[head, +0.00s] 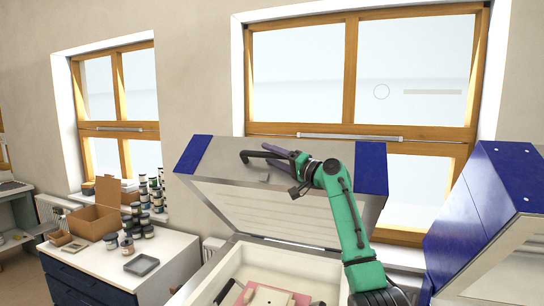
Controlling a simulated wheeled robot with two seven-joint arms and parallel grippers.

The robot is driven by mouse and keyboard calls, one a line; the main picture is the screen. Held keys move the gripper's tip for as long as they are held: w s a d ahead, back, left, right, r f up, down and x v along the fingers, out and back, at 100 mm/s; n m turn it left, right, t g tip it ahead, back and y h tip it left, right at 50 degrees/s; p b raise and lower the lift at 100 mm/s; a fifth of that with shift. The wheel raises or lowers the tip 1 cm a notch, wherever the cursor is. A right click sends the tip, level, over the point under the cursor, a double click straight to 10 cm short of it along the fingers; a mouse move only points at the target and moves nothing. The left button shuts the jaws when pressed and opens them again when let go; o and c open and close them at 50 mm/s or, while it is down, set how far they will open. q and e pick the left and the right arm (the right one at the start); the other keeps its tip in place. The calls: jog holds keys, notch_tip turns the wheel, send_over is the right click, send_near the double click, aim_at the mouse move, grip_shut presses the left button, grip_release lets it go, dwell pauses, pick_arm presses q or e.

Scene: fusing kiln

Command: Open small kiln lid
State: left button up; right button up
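The small kiln's lid (220,160), grey metal with blue corners and a pale ribbed inner face, stands raised and tilted back in front of the window. Below it the kiln body (232,262) is open, showing its pale chamber. The black lid handle (247,155) is on the lid's front face. My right gripper (276,159), on the green arm, is at this handle, with its fingers overlapping the bar; whether they are closed on it is unclear. My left gripper is not in view.
A pink board (296,296) with small items lies in the chamber. A larger blue kiln (480,215) stands close at right. At left, a white-topped cabinet (178,246) holds an open cardboard box (95,222), several jars and a grey tray (141,265).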

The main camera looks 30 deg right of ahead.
jog(key=shift+s+d+f+b, duration=0.1)
jog(key=shift+s+f+b, duration=0.15)
jog(key=shift+b, duration=0.15)
jog(key=b+v, duration=0.9)
jog(key=v, duration=0.5)
jog(key=shift+r, duration=0.2)
